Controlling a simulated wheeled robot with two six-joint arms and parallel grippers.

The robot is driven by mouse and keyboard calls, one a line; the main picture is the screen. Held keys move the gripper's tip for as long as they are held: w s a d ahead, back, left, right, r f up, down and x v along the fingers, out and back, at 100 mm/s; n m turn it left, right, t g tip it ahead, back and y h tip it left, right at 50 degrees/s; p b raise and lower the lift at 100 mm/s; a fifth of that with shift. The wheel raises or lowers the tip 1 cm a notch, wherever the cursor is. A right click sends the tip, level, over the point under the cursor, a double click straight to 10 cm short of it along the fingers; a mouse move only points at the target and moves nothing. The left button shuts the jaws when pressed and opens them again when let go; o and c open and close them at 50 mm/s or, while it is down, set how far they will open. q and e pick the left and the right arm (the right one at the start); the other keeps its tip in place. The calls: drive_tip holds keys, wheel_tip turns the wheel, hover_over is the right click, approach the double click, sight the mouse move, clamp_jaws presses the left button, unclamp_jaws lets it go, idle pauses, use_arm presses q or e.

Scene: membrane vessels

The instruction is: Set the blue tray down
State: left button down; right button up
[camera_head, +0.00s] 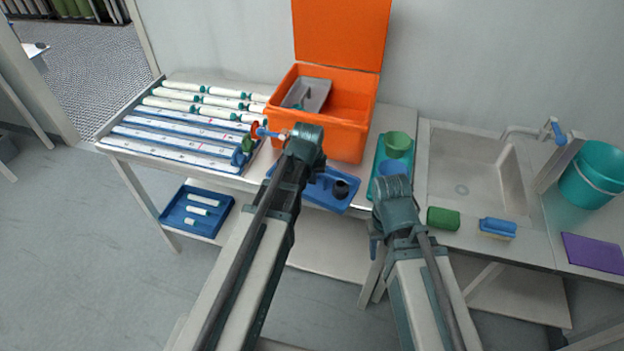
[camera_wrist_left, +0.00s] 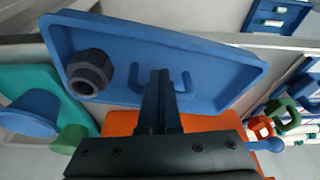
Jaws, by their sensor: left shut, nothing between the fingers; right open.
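A blue tray (camera_head: 345,203) is at the table's front edge, partly hidden by my left arm. In the left wrist view the blue tray (camera_wrist_left: 225,62) carries a dark hexagonal part (camera_wrist_left: 90,73) and a U-shaped blue handle (camera_wrist_left: 182,82). I cannot tell whether it rests fully on the table. My left gripper (camera_wrist_left: 160,78) is shut and empty, its fingers together in front of the handle; whether they touch it is unclear. In the head view its fingertips are hidden behind the wrist. My right gripper (camera_head: 377,240) is open, low before the table edge, right of the tray.
An orange box (camera_head: 342,140) stands open behind the tray. A teal tray (camera_head: 377,160) with green and blue cups lies to the right, beside the sink (camera_head: 470,175). White vessels on a rack (camera_head: 185,125) fill the left. Another blue tray (camera_head: 178,220) lies on the lower shelf.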

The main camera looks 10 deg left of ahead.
sight(313, 188)
use_arm(q)
drive_tip(key=shift+w, duration=0.1)
drive_tip(key=w, duration=0.3)
drive_tip(key=shift+w+a, duration=0.15)
drive_tip(key=shift+w, duration=0.2)
drive_tip(key=shift+s, duration=0.1)
drive_tip(key=shift+r, duration=0.1)
drive_tip(key=p+v, duration=0.9)
drive_tip(key=v, duration=0.1)
drive_tip(key=shift+p, duration=0.3)
